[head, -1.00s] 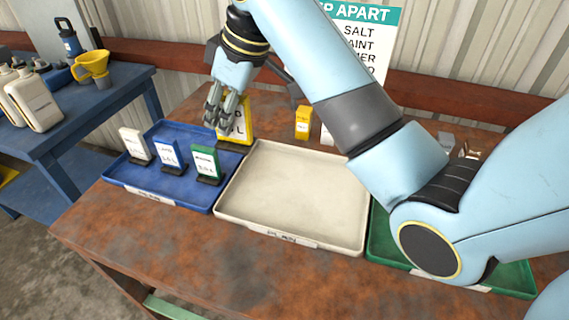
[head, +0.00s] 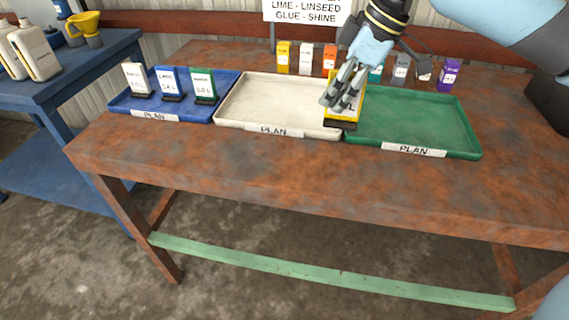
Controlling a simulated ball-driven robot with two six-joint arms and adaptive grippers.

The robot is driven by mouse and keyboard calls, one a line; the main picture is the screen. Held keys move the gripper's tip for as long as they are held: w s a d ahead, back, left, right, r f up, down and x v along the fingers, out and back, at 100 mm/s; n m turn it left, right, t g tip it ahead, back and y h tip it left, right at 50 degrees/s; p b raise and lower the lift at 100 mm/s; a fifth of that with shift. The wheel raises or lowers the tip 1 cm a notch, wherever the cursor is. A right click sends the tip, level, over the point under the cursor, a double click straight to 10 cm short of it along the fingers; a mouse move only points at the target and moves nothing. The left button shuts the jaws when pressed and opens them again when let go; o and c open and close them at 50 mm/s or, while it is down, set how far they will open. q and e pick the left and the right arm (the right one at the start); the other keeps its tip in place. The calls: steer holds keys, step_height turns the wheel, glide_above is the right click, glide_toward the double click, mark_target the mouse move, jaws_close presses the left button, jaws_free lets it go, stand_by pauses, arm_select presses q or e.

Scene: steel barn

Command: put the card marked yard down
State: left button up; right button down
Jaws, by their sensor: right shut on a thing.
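My right gripper (head: 341,98) is shut on a yellow-edged card (head: 346,117) with a dark base and holds it upright. The fingers hide most of its writing, so I cannot read its name. The card is over the border between the cream tray (head: 244,101) and the green tray (head: 423,126); I cannot tell whether its base touches anything. The cream and green trays look empty. The blue tray (head: 196,116) on the left holds a white card (head: 137,77), a blue card (head: 168,83) and a green card (head: 203,85), all standing. My left gripper is not in view.
Several small coloured cards stand in a row at the back, from a yellow one (head: 284,57) to a purple one (head: 450,75). A sign (head: 306,12) is behind them. The rusty table's front strip (head: 250,170) is clear. A blue bench (head: 85,65) stands at left.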

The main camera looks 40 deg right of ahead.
steer(key=shift+w+d+f, duration=0.1)
steer(key=shift+f, duration=0.35)
steer(key=shift+w+a+f, duration=1.25)
steer(key=shift+w+f, duration=0.15)
steer(key=shift+f, duration=0.4)
steer(key=shift+w+a+f, duration=1.25)
steer(key=shift+w+f, duration=0.15)
steer(key=shift+f, duration=0.4)
steer(key=shift+w+a+f, duration=1.25)
steer(key=shift+w+f, duration=0.15)
steer(key=shift+f, duration=0.4)
steer(key=shift+f, duration=0.1)
steer(key=c, duration=1.3)
jaws_free()
steer(key=shift+o, duration=0.2)
steer(key=v, duration=1.2)
steer(key=shift+a, duration=0.1)
